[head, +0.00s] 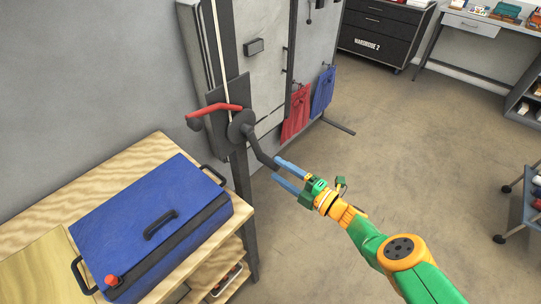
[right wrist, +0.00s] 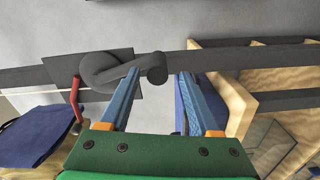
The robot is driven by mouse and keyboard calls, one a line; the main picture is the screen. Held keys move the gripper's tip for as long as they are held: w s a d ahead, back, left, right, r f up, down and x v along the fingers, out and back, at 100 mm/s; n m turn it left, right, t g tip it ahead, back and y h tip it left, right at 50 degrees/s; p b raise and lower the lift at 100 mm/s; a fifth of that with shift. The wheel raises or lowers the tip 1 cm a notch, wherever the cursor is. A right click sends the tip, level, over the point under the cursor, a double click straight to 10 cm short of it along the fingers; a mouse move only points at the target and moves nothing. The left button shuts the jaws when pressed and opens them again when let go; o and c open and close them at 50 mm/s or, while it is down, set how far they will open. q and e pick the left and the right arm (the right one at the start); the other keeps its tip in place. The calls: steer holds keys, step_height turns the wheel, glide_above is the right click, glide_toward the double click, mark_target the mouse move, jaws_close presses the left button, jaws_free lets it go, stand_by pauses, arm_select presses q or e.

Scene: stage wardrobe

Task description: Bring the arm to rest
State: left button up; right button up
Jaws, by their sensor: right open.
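My right gripper (head: 276,172) is in the middle of the head view, with blue fingers on a green and orange arm. Its jaws are open. They are at the lower end of a dark crank handle (head: 258,150) that is mounted on a dark post. In the right wrist view the rounded end of the crank handle (right wrist: 156,68) shows near the tip of the left finger, and the right finger stands apart from it. I cannot tell whether a finger touches the handle. My left gripper is not in view.
A blue case (head: 140,220) with dark handles stands on a wooden bench (head: 110,165) at the left. A red lever (head: 215,110) sits beside the crank. Red (head: 297,112) and blue (head: 323,92) cloths hang behind. The floor (head: 430,140) at the right is mostly clear.

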steer(key=v, duration=0.3)
steer(key=shift+d+r, duration=0.1)
steer(key=shift+r, duration=0.05)
steer(key=shift+w, duration=0.1)
